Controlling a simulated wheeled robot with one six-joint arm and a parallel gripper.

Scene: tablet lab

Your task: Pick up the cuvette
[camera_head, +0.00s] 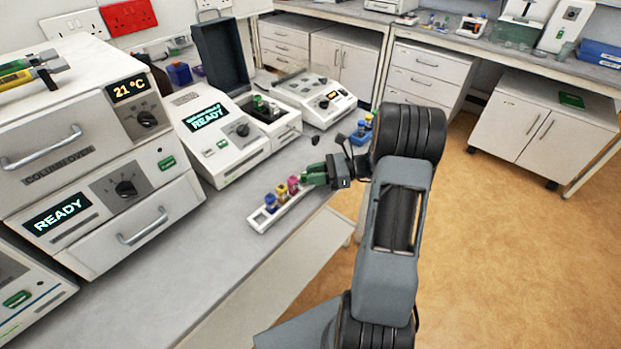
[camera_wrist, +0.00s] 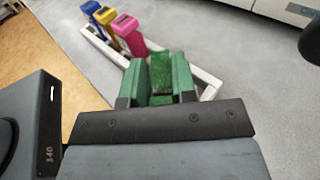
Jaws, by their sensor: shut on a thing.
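A white rack (camera_head: 262,224) lies on the bench near its front edge; it also shows in the wrist view (camera_wrist: 210,92). A blue cuvette (camera_head: 270,202), a yellow cuvette (camera_head: 281,193) and a magenta cuvette (camera_head: 293,185) stand in it in a row. In the wrist view these are blue (camera_wrist: 91,8), yellow (camera_wrist: 105,16) and magenta (camera_wrist: 128,33). My gripper (camera_head: 312,176) is at the rack's far end, beside the magenta cuvette. Its green fingers (camera_wrist: 160,82) are shut on a green cuvette (camera_wrist: 161,66), mostly hidden between them. I cannot tell whether it is clear of the rack.
A white instrument reading READY (camera_head: 215,140) stands left of the rack, with an open-topped unit (camera_head: 268,120) behind it. A blue holder with small items (camera_head: 361,133) sits close behind my gripper. Ovens (camera_head: 90,150) fill the left. The bench front (camera_head: 180,290) is clear.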

